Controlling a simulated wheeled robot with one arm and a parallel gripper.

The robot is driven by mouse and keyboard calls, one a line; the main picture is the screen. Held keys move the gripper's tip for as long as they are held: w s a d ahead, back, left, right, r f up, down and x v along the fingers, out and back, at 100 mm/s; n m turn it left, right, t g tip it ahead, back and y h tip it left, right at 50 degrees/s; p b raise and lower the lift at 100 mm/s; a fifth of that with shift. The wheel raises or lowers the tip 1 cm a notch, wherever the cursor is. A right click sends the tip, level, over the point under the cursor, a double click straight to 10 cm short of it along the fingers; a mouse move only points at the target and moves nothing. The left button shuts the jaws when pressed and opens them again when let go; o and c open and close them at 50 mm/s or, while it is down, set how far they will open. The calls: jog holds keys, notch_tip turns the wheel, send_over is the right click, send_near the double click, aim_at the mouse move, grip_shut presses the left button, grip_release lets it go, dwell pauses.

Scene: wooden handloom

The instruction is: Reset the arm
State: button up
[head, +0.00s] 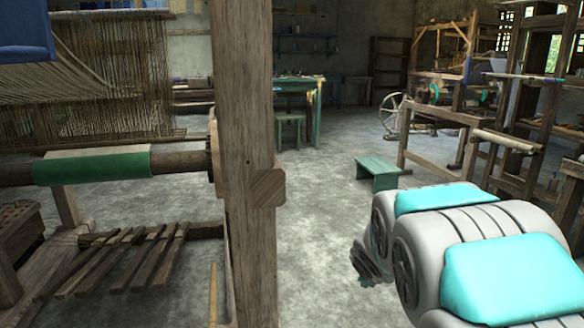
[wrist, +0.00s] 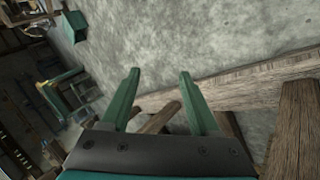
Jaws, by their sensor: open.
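My gripper (wrist: 158,78) shows in the wrist view with its two green fingers apart and nothing between them. A wooden beam of the loom runs just beyond the fingertips at the right; I cannot tell whether they touch. In the head view my grey and turquoise arm fills the lower right, and the gripper itself is not in that view. The wooden handloom (head: 244,150) stands at the left, with a thick upright post, warp threads, a roller with green cloth (head: 95,167) and several treadles (head: 125,260) below.
A small green bench (head: 378,173) stands on the floor beyond my arm. A green table (head: 300,88) and a spinning wheel (head: 390,115) are further back. Another wooden loom frame (head: 450,150) is at the right. The grey floor (head: 320,240) between the post and my arm is clear.

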jog(key=s+d+r+m+g+p, duration=0.15)
jog(key=s+m, duration=0.25)
jog(key=s, duration=0.6)
jog(key=s+d+r+m+g, duration=0.1)
jog(key=s+m+g, duration=0.2)
jog(key=s, duration=0.6)
jog(key=s+a+m+g+y, duration=0.1)
jog(key=s+a+m+g, duration=0.1)
jog(key=s, duration=0.9)
jog(key=s+a+m+g+y+p, duration=0.1)
jog(key=s+a+m+g, duration=0.2)
jog(key=s, duration=0.9)
jog(key=shift+a+r, duration=0.35)
jog(key=shift+a, duration=0.6)
jog(key=shift+w+g, duration=0.1)
jog(key=shift+g, duration=0.15)
jog(key=shift+c, duration=1)
jog(key=shift+a, duration=0.1)
